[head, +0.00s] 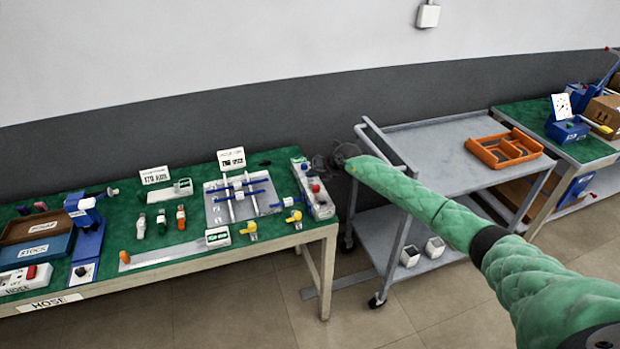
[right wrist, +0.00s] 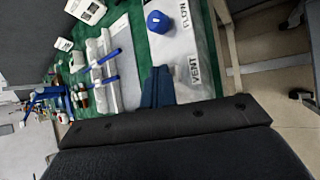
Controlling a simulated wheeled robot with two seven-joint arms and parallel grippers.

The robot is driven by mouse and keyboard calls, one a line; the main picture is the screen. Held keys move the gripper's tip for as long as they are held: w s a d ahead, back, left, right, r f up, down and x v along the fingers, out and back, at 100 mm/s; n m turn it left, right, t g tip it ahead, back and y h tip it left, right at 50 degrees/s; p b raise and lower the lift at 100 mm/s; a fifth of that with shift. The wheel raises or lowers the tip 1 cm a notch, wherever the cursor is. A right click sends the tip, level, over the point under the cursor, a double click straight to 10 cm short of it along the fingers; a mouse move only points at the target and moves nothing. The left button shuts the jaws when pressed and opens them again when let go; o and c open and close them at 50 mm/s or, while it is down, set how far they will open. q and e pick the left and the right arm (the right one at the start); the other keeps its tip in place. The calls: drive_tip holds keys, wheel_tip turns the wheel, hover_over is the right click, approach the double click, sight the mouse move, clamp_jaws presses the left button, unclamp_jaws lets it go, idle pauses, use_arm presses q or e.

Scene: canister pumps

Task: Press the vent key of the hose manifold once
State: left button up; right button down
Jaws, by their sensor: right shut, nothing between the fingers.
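The hose manifold (head: 322,205) is a narrow grey box at the right end of the green bench. A red key and a blue knob show on its top in the head view. In the right wrist view its light top (right wrist: 190,45) carries the words FLOW and VENT, with a blue knob (right wrist: 157,20) by FLOW. My right gripper (head: 333,161) is shut and empty beside the manifold in the head view. Its fingers (right wrist: 158,85) cover the spot beside VENT in the wrist view, so the vent key is hidden there. I cannot tell whether they touch. My left gripper is out of view.
A panel with blue and white pipes (head: 214,207) lies left of the manifold, with small yellow-handled valves in front. A grey cart (head: 430,140) with an orange tray (head: 503,148) stands to the right.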

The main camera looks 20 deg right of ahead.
sight(312, 179)
drive_tip(key=shift+r, duration=0.1)
drive_tip(key=shift+r+p, duration=0.55)
drive_tip(key=shift+r, duration=0.2)
drive_tip(key=shift+r, duration=0.1)
drive_tip(key=shift+r+p, duration=1.4)
drive_tip(key=shift+r, duration=1.05)
